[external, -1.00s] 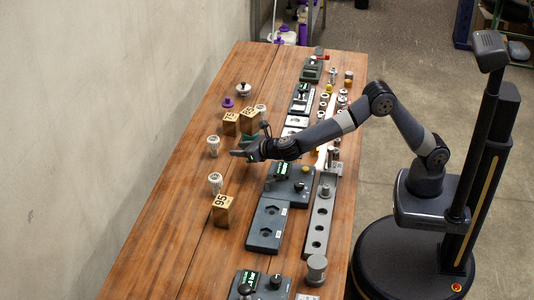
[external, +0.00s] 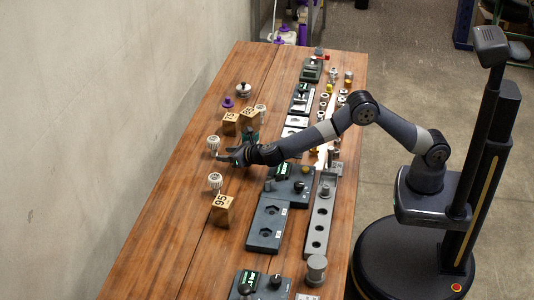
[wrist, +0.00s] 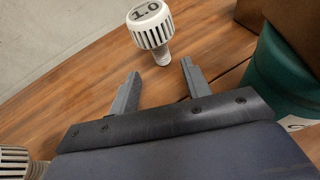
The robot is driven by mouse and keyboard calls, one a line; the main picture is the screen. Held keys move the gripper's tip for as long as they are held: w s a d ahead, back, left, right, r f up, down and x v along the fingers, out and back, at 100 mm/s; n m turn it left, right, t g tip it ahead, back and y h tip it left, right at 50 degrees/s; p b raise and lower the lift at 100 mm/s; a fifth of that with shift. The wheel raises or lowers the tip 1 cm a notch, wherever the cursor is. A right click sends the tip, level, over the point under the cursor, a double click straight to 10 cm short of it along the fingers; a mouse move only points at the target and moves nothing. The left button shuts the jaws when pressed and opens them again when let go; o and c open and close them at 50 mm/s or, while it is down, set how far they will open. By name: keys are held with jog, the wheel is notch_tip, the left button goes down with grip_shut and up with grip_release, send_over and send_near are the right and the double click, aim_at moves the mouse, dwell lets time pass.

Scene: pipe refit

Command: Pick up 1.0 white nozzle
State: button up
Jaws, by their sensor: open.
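The white nozzle marked 1.0 (wrist: 150,30) stands upright on the wooden table, just ahead of my fingertips in the wrist view. It has a ribbed white cap and a narrower threaded stem. In the external view this nozzle (external: 213,143) is at the wall side of the table, beside my fingertips. My gripper (wrist: 160,85) is open and empty, its two grey fingers on either side of the line to the nozzle. In the external view my gripper (external: 226,157) is low over the table.
A second white nozzle (external: 215,181) stands nearer the camera and shows partly at lower left in the wrist view (wrist: 14,160). A green object (wrist: 275,75) and a brown block (wrist: 296,22) are close on the right.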

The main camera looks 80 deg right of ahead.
jog(key=x, duration=0.3)
jog(key=shift+w+d+r+p, duration=0.1)
jog(key=shift+w+d+p, duration=0.05)
jog(key=shift+d+p, duration=0.2)
jog(key=shift+x, duration=0.95)
jog(key=shift+a, duration=0.1)
jog(key=shift+c, duration=0.6)
grip_shut()
